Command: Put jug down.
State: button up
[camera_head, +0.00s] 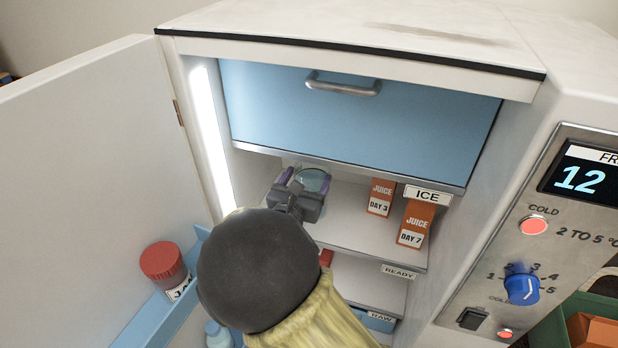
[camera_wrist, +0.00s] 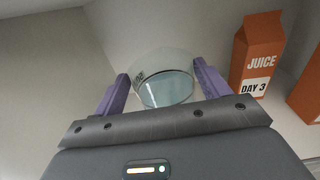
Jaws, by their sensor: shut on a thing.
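The jug (camera_wrist: 165,88) is a clear glass vessel with a pale blue-grey inside and some dark lettering near its rim. My gripper (camera_wrist: 160,85) has its purple fingers on both sides of the jug and is shut on it. In the head view the jug (camera_head: 314,179) shows at the back left of the fridge's upper shelf (camera_head: 345,222), between the fingers of my gripper (camera_head: 305,178). The jug's base is hidden, so I cannot tell whether it touches the shelf.
Two orange juice cartons stand to the right, DAY 3 (camera_head: 381,197) and DAY 7 (camera_head: 416,224). A blue drawer front (camera_head: 350,115) hangs above the shelf. The open door (camera_head: 90,170) is at left, with a red-lidded jar (camera_head: 163,262) in its rack. The fridge's left wall is close.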

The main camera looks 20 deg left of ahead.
jog(key=shift+d, duration=0.1)
jog(key=o, duration=2.1)
jog(key=shift+d, duration=0.1)
jog(key=shift+r, duration=0.1)
jog(key=s, duration=0.4)
jog(key=s+d+b, duration=0.1)
jog(key=s, duration=0.3)
jog(key=s+b, duration=0.1)
jog(key=s, duration=0.3)
jog(key=shift+d, duration=0.15)
jog(key=shift+w, duration=0.1)
